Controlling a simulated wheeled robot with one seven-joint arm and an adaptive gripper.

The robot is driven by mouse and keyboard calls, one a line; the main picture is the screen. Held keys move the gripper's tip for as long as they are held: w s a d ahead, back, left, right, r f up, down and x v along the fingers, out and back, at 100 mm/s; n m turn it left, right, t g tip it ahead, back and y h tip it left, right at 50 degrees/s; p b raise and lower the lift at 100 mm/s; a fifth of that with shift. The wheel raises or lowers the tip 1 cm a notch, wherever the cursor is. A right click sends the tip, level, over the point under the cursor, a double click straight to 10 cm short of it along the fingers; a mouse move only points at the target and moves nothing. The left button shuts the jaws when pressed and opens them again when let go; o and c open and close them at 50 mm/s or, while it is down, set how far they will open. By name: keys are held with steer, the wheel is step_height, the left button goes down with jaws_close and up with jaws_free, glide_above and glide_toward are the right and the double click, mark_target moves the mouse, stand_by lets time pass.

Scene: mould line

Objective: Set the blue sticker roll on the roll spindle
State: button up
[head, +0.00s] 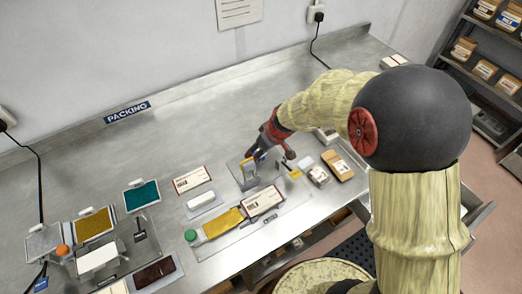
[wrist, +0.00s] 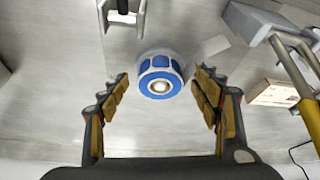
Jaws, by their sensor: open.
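The blue sticker roll (wrist: 160,75), blue with a white rim, lies between and just beyond my fingertips in the wrist view. A shiny round metal end shows in its middle. This looks like the tip of the roll spindle (wrist: 160,86), though I cannot tell how far down the roll sits. My gripper (wrist: 159,84) is open, with a gap between each finger and the roll. In the head view a small patch of blue (head: 260,155) shows by my gripper (head: 268,151), and the arm hides part of that spot.
In the wrist view a metal bracket (wrist: 125,14) stands beyond the roll, and a metal frame with a yellow handle (wrist: 307,118) is at right. In the head view labelled boxes (head: 192,179), trays and cards crowd the bench's front left. The bench's back (head: 225,105) is clear.

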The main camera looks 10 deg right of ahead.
steer(key=v, duration=1.2)
steer(key=s+d+m+g, duration=0.2)
steer(key=s+m, duration=0.2)
steer(key=s, duration=0.5)
steer(key=s+d+r+m+t+h, duration=0.1)
steer(key=s+d+r+t, duration=0.1)
steer(key=s+r, duration=0.4)
steer(key=s+d+r+m+t+h, duration=0.1)
steer(key=s+d+r+m+t, duration=0.1)
steer(key=s+d+r, duration=0.2)
steer(key=shift+s+d+r+h, duration=0.15)
steer(key=shift+s+r+h, duration=0.15)
steer(key=shift+s+r, duration=1.5)
